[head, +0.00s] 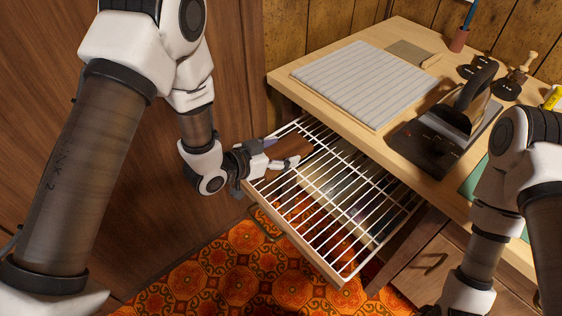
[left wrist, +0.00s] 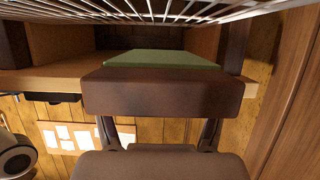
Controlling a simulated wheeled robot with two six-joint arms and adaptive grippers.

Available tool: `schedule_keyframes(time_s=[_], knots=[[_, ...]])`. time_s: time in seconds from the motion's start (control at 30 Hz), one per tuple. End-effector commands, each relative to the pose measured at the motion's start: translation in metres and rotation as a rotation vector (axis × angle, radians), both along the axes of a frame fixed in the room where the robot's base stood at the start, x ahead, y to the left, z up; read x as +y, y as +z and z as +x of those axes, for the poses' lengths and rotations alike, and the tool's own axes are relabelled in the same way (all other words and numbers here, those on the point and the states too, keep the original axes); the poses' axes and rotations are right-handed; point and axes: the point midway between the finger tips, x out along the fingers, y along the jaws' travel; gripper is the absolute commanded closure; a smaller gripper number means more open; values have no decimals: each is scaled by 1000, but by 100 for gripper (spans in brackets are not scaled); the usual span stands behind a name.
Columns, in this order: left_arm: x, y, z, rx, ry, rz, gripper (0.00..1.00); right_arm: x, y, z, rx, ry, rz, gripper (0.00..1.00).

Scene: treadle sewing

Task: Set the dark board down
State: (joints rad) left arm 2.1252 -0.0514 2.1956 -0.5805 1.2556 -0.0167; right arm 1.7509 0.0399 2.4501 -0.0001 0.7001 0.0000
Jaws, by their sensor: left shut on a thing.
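My left gripper (head: 284,164) is shut on the dark brown board (head: 297,147), over the far left part of the pulled-out wire rack (head: 345,190). In the left wrist view the board (left wrist: 165,92) spans between the two fingers, with the rack's bars (left wrist: 180,14) along the top of the picture. I cannot tell whether the board touches the rack. A green surface (left wrist: 160,58) shows just past the board's edge; whether it is part of the board is unclear. My right gripper is out of view; only its arm shows at the right.
A wooden worktop (head: 293,79) overhangs the rack and bears a grey ribbed pad (head: 365,82). An iron (head: 470,105) on a dark base and several small tools stand farther right. A tall wooden panel (head: 150,190) is close at the left. Bare bars remain right of the board.

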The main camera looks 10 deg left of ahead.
Motion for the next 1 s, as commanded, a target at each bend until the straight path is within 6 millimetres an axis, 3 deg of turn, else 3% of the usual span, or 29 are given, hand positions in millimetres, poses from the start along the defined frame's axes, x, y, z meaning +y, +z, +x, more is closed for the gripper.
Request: schedule_keyframes(time_s=[0.03, 0.13, 0.4, 0.9, 0.93, 0.97, 1.0], knots=[[0, -16, 0, 1, -1, 0, 65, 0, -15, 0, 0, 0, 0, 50], [0, -34, 0, 0, -1, 0, 65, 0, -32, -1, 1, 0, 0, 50], [-1, -31, 0, 0, 0, 0, 65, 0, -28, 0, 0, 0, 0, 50], [-1, -43, 0, -1, 0, -1, 65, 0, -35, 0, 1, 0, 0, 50], [-1, -43, -1, 0, -1, 0, 17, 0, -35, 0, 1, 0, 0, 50], [-1, -43, 0, 0, -1, 0, 7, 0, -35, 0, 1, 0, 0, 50], [-1, -43, 0, 0, -1, 0, 3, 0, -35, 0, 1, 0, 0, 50]])
